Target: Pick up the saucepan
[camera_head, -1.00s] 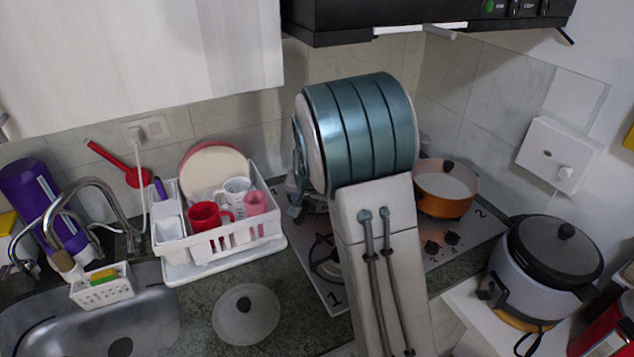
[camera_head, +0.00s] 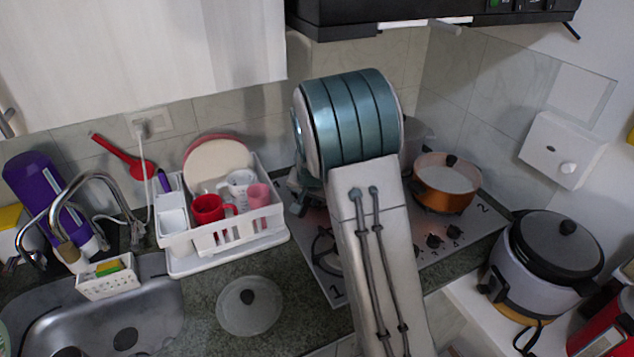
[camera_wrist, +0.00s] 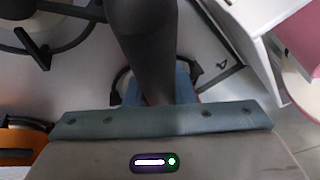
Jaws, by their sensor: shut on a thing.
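My gripper (camera_wrist: 158,84) shows in the wrist view, with a blue finger on each side of a thick dark handle (camera_wrist: 150,40). It is shut on this handle, which runs up out of the top of the picture. I take it to be the saucepan's handle; the pan's body is not clear in this view. In the head view my arm hides the gripper and the handle. A grey pot (camera_head: 414,134) shows partly behind my arm at the back of the stove; I cannot tell if it is the saucepan held.
An orange pot (camera_head: 446,184) with a lid stands on the stove (camera_head: 415,262) right of my arm. A black hood (camera_head: 430,14) hangs above. A dish rack (camera_head: 235,232) and a loose lid (camera_head: 248,306) are on the left, a rice cooker (camera_head: 545,265) on the right.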

